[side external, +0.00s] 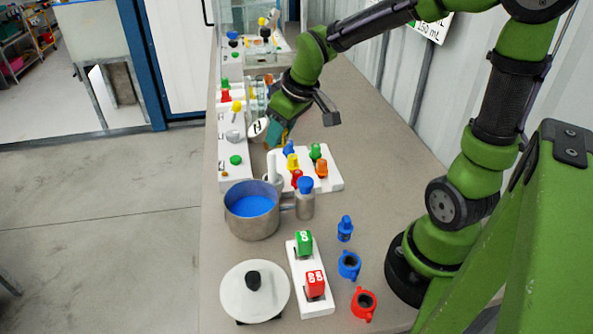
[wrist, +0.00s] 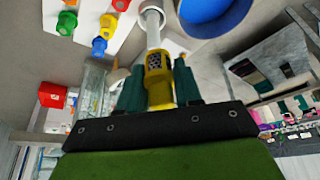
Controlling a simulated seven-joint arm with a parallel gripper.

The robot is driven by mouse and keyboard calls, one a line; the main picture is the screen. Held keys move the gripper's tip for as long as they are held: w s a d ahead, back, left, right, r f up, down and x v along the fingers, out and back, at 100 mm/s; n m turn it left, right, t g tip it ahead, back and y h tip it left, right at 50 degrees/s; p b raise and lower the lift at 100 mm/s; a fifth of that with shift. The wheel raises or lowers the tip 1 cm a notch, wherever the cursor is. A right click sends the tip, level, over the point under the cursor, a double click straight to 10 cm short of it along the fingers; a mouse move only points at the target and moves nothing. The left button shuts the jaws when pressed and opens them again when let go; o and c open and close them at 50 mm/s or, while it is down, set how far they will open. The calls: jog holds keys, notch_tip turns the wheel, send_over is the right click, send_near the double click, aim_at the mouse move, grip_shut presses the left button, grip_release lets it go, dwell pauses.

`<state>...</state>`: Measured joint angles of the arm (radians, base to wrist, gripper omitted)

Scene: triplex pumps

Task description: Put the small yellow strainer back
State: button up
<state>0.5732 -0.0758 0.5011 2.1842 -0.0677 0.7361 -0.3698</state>
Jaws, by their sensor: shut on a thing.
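The small yellow strainer (wrist: 158,75), with a dark mesh window, is between the teal fingers of my gripper (wrist: 158,88) in the wrist view. My gripper is shut on it. In the side view my gripper (side external: 274,134) points down, above the left end of a white board (side external: 325,181), and I cannot make out the strainer there. A white upright tube (side external: 271,166) stands below the gripper. In the wrist view a white tube (wrist: 152,25) lines up with the strainer's far end; I cannot tell whether they touch.
The board carries several coloured small parts, including a yellow one (side external: 293,162). A steel pot (side external: 252,222) with blue contents and a blue-topped metal bottle (side external: 305,203) stand close in front. White-based equipment (side external: 236,160) lines the left edge.

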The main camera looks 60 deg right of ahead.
jog(key=s+d+f+n, duration=0.2)
jog(key=s+d, duration=0.1)
jog(key=n+g+y, duration=0.4)
jog(key=n+g, duration=0.3)
jog(key=n, duration=1.5)
send_over(335, 218)
jog(key=d, duration=0.1)
jog(key=f, duration=1)
jog(key=shift+w+d, duration=0.1)
jog(key=shift+w, duration=0.2)
jog(key=shift+f, duration=2.3)
jog(key=o, duration=1)
jog(key=shift+f, duration=0.1)
